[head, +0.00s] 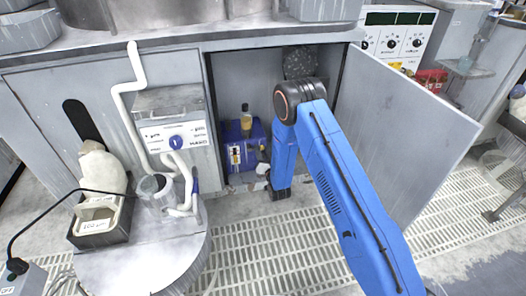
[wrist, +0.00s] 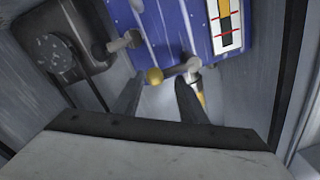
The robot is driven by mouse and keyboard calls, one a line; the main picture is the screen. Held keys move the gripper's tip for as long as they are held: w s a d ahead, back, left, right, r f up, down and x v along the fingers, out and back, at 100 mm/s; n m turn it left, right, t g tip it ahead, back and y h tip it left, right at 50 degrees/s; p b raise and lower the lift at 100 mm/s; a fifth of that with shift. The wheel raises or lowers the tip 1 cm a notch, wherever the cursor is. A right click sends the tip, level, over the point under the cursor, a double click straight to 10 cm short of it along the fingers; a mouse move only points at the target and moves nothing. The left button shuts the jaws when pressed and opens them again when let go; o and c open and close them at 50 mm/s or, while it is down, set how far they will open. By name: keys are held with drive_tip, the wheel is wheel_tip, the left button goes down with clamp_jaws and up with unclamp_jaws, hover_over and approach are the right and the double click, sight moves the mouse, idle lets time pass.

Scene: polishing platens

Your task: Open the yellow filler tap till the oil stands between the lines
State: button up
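The blue oil unit (head: 237,160) stands low in the open cabinet, with an amber-filled bottle (head: 246,118) on top. In the wrist view its blue face (wrist: 178,35) fills the top middle. A gauge window (wrist: 227,25) there shows an amber strip crossed by red marks; the exact oil level is hard to tell. A grey lever with a yellow ball end (wrist: 154,75) sticks out below that face, between and just beyond my fingertips. A small yellow-tipped part (wrist: 200,98) is partly hidden behind the right finger. My gripper (wrist: 158,88) is open and empty.
A dark round pulley or motor housing (wrist: 60,55) sits left of the unit in the wrist view. The cabinet's open door (head: 400,130) stands to the right of my arm. A round side table (head: 150,262) with a tray is at left. The grated floor (head: 285,250) in front is clear.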

drive_tip(key=shift+o, duration=0.4)
drive_tip(key=shift+f, duration=0.1)
drive_tip(key=v, duration=1.7)
drive_tip(key=shift+s, duration=0.2)
drive_tip(key=shift+d, duration=0.15)
drive_tip(key=w+d+r+g+h, duration=0.1)
drive_tip(key=w+d+r, duration=0.2)
drive_tip(key=r, duration=0.4)
drive_tip(key=w+d+r+g+h, duration=0.1)
drive_tip(key=w+d+r+g, duration=0.15)
drive_tip(key=r, duration=0.45)
drive_tip(key=s+d+r+g+h, duration=0.1)
drive_tip(key=s+d+r, duration=0.25)
drive_tip(key=r, duration=0.35)
drive_tip(key=s+d+r+g+h, duration=0.1)
drive_tip(key=s+d+r+g, duration=0.1)
drive_tip(key=d+r, duration=0.4)
drive_tip(key=s+d+r+g, duration=0.2)
drive_tip(key=s+d+r, duration=0.2)
drive_tip(key=s, duration=0.9)
drive_tip(key=s+d+r+n+g+h, duration=0.1)
drive_tip(key=s+d+r, duration=0.3)
drive_tip(key=s, duration=0.9)
drive_tip(key=s+d+r+g+h, duration=0.1)
drive_tip(key=s+d+r+g, duration=0.2)
drive_tip(key=s, duration=1)
wheel_tip(320, 180, up, 2)
drive_tip(key=shift+s+d+n, duration=0.25)
drive_tip(key=shift+d+n, duration=0.05)
drive_tip(key=shift+d, duration=0.85)
